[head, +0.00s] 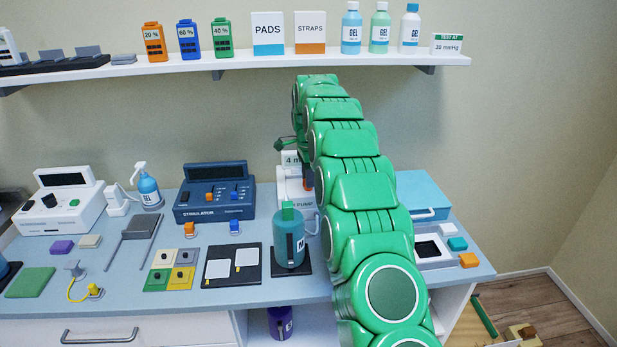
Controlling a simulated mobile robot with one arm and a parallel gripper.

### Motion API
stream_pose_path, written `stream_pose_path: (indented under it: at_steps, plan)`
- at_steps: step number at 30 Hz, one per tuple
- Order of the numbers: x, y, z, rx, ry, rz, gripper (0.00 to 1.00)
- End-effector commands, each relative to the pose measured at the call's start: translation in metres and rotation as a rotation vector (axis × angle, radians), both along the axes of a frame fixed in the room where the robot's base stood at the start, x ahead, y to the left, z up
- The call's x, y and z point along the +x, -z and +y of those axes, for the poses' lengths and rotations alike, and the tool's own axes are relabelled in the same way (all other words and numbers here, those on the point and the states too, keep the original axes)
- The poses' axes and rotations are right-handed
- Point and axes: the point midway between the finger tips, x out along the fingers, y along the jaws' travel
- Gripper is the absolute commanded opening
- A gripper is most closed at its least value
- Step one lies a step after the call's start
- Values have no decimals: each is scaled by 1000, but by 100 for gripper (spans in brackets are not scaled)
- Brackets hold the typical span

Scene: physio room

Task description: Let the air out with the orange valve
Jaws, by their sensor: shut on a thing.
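My green arm rises from the bottom and reaches over the bench to the white device (292,193) at the back, which has a "4 m" label partly in view. My gripper (308,178) is low in front of this device, mostly hidden behind my own arm. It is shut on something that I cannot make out. A small reddish part shows beside the arm there; I cannot tell whether it is the orange valve. No other orange valve shows clearly.
A teal bottle (290,250) stands on a dark mat close left of my arm. A dark blue stimulator (214,192) stands further left. A blue box (422,193) is right of my arm. A white shelf (260,63) with bottles and boxes runs above.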

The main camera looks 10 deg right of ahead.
Motion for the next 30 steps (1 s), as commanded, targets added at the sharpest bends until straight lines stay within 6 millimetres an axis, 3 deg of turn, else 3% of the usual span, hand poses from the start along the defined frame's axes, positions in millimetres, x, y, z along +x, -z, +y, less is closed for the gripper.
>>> stream_pose_path:
  at_steps: [6, 7, 9, 22, 30]
  plan:
    - [0, 0, 1, 1, -2, 1, 0]
    - [0, 0, 1, 1, -2, 1, 30]
    - [0, 0, 1, 0, -2, 1, 36]
    - [0, -5, 0, 0, -2, 0, 36]
    - [1, -34, 0, 1, -2, -3, 36]
